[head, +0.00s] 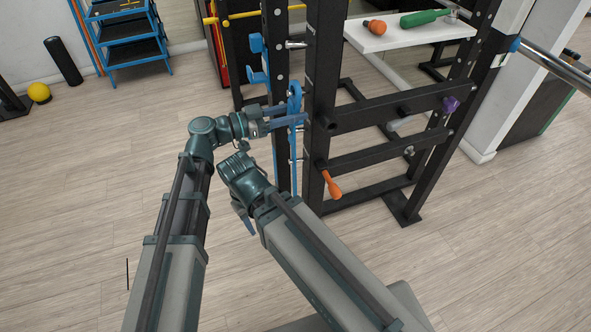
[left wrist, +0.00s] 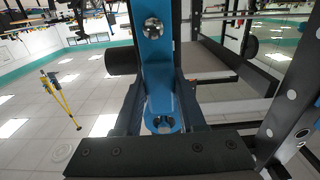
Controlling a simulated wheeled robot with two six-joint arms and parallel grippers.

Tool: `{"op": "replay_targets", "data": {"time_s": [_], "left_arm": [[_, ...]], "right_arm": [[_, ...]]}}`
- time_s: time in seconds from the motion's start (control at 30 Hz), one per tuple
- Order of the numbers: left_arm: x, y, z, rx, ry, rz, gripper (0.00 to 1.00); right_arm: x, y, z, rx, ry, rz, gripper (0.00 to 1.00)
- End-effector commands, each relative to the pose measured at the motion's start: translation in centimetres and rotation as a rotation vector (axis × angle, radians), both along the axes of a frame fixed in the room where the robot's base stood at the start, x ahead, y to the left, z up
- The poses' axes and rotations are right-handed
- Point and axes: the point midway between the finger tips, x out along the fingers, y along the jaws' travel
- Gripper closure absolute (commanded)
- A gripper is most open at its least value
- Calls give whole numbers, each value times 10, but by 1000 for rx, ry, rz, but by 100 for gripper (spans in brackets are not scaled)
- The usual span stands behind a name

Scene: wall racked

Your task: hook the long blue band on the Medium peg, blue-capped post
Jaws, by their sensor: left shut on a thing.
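The long blue band (head: 295,178) hangs upright beside the front black post of the rack in the head view. My left gripper (head: 289,118) is shut on it near its upper part. In the left wrist view the blue band (left wrist: 158,62) runs upright between the two fingers (left wrist: 160,105), with a ring-like part low down. A silver star-shaped fitting (left wrist: 153,28) shows at its upper part; whether it passes through the band I cannot tell. I cannot tell which peg is the Medium one. My right gripper (head: 247,222) hangs low, pointing down, its jaws unclear.
Black pegs (head: 328,125) and an orange handle (head: 331,186) stick out from the rack close to the band. Blue hooks (head: 256,43) and a silver pin (head: 296,44) sit higher. A white shelf (head: 400,36) stands behind. The floor at left is mostly clear.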

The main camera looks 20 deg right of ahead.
Motion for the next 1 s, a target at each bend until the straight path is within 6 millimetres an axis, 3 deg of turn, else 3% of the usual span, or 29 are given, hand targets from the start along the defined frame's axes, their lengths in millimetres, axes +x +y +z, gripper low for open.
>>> {"op": "replay_targets", "data": {"time_s": [1.0], "left_arm": [[0,0,-9,-1,1,0,100]], "right_arm": [[0,0,-9,0,0,0,50]]}}
